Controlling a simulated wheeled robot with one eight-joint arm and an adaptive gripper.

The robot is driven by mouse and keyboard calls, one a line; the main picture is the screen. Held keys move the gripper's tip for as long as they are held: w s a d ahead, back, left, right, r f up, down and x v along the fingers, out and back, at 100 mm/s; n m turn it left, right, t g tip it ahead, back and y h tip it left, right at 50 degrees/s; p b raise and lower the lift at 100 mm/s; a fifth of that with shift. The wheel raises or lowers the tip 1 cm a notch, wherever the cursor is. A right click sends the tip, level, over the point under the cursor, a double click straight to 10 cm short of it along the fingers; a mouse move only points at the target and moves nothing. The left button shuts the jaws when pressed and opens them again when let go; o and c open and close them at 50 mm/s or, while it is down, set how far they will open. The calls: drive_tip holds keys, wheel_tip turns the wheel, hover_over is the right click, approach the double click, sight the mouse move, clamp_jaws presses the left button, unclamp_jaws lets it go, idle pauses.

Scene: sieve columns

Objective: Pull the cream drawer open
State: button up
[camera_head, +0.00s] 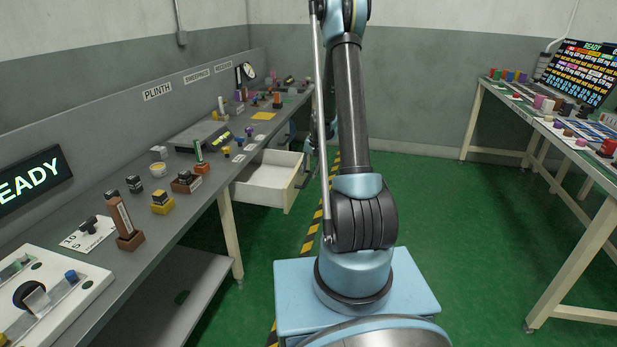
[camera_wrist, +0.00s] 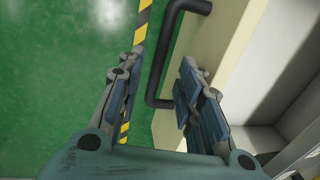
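The cream drawer (camera_head: 262,192) stands pulled out from under the left bench, and its empty-looking inside shows. In the wrist view its front panel (camera_wrist: 228,45) runs along the right, with the inside beyond it. The black bar handle (camera_wrist: 163,60) sticks out from that front. My gripper (camera_wrist: 162,68) is open, with one finger on each side of the handle bar in the picture. A gap shows between the bar and the left finger; whether the right finger touches the handle is unclear. In the head view the gripper is mostly hidden behind my arm.
The left bench (camera_head: 95,265) carries several small blocks, fixtures and a yellow pad. A bench leg (camera_head: 230,235) stands just before the drawer. Yellow-black floor tape (camera_head: 311,232) runs beside it. Green floor (camera_head: 440,200) is open towards the right table (camera_head: 548,128).

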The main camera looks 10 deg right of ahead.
wheel_tip(320, 180, up, 9)
drive_tip(key=d, duration=0.1)
drive_tip(key=shift+s+d, duration=0.3)
drive_tip(key=shift+d, duration=0.05)
drive_tip(key=s+r+n, duration=0.1)
drive_tip(key=s+r, duration=0.4)
drive_tip(key=s, duration=0.3)
drive_tip(key=s+r+n+h, duration=0.1)
drive_tip(key=s+r, duration=0.3)
drive_tip(key=s, duration=0.3)
drive_tip(key=s+r, duration=0.5)
drive_tip(key=s, duration=0.3)
drive_tip(key=s+f+n, duration=0.1)
drive_tip(key=s+f, duration=0.2)
drive_tip(key=s, duration=0.7)
drive_tip(key=s+f+n+t+h, duration=0.1)
drive_tip(key=s+f, duration=0.2)
drive_tip(key=s, duration=0.8)
drive_tip(key=shift+d+n, duration=0.2)
drive_tip(key=shift+n, duration=0.1)
